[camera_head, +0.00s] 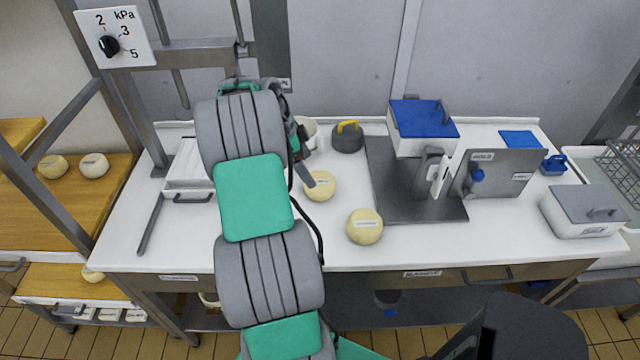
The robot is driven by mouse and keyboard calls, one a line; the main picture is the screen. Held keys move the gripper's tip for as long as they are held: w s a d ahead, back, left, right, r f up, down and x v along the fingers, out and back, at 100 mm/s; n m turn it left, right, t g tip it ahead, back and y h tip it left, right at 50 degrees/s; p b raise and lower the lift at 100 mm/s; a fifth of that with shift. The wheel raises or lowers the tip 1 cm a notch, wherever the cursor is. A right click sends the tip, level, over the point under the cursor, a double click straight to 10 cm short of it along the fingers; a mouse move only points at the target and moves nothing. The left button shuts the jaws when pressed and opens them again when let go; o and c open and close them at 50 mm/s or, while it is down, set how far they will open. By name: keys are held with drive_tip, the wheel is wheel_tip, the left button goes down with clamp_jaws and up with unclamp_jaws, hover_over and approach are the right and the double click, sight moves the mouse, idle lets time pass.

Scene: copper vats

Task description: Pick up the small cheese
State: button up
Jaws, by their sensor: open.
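A pale yellow round cheese (321,187) with a white label lies on the white worktop, just right of my arm. A second round cheese (365,227), also labelled, lies nearer the front edge and looks slightly larger. My gripper (307,176) is open, at the upper left side of the first cheese. A dark finger reaches down beside that cheese; I cannot tell whether it touches. My arm hides part of the gripper and the worktop to its left.
A dark grey pot with a yellow handle (347,137) stands behind the cheeses. A grey slicing machine (415,185) with a blue-topped box (423,127) stands to the right. A lidded white box (582,212) sits at the right end.

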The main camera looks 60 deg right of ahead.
sight(318, 179)
drive_tip(key=x, duration=0.2)
drive_tip(key=p+x, duration=0.1)
drive_tip(key=x, duration=0.2)
drive_tip(key=p+x, duration=0.1)
drive_tip(key=x, duration=0.1)
drive_tip(key=shift+s+d+f, duration=0.15)
drive_tip(key=shift+s, duration=0.3)
drive_tip(key=shift+d+f, duration=0.1)
drive_tip(key=shift+f, duration=0.25)
drive_tip(key=shift+r, duration=0.1)
drive_tip(key=c, duration=1.8)
drive_tip(key=shift+o, duration=0.2)
